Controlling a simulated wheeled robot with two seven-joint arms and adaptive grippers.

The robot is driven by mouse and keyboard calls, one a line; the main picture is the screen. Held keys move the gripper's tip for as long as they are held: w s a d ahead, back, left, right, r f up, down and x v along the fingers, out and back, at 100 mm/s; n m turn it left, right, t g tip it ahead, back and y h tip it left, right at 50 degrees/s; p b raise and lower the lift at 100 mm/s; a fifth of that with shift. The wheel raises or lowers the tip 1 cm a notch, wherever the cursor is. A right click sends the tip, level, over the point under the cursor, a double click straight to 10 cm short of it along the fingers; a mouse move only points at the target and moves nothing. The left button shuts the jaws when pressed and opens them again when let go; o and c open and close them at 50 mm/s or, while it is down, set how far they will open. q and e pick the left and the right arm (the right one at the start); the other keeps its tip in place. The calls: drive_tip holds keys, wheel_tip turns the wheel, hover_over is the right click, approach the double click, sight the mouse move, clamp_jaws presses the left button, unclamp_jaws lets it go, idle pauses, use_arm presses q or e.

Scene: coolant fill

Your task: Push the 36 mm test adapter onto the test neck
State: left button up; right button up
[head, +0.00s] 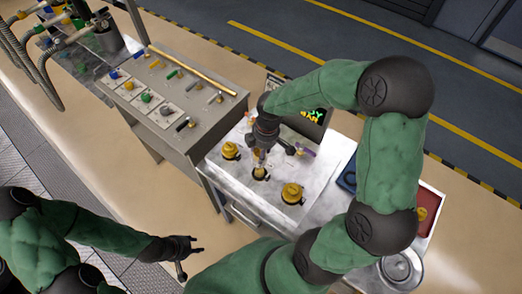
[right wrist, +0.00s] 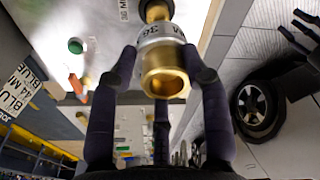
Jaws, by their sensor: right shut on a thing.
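My right gripper (head: 262,156) points down over the middle of the pale bench top. In the right wrist view its fingers (right wrist: 166,68) are shut around the test adapter (right wrist: 164,60), a brass cylinder with a grey band marked 36. The adapter's open brass end faces the camera. Its far end lines up with the dark and gold test neck (right wrist: 154,10), partly hidden behind it; I cannot tell how far it sits on the neck. In the head view the gripper mostly hides the adapter. My left gripper (head: 188,254) is open and empty, away from the bench top.
Brass fittings stand on either side, one at the left (head: 230,150) and one at the right (head: 292,193). A grey control panel (head: 170,95) with coloured knobs adjoins at the left. A blue tray (head: 346,176), a red tray (head: 427,212) and a round metal dish (head: 400,270) lie to the right.

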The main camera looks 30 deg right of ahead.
drive_tip(key=shift+f+b, duration=2.1)
drive_tip(key=shift+f, duration=0.8)
drive_tip(key=shift+f+b, duration=1)
drive_tip(key=shift+f, duration=0.6)
drive_tip(key=o, duration=1.3)
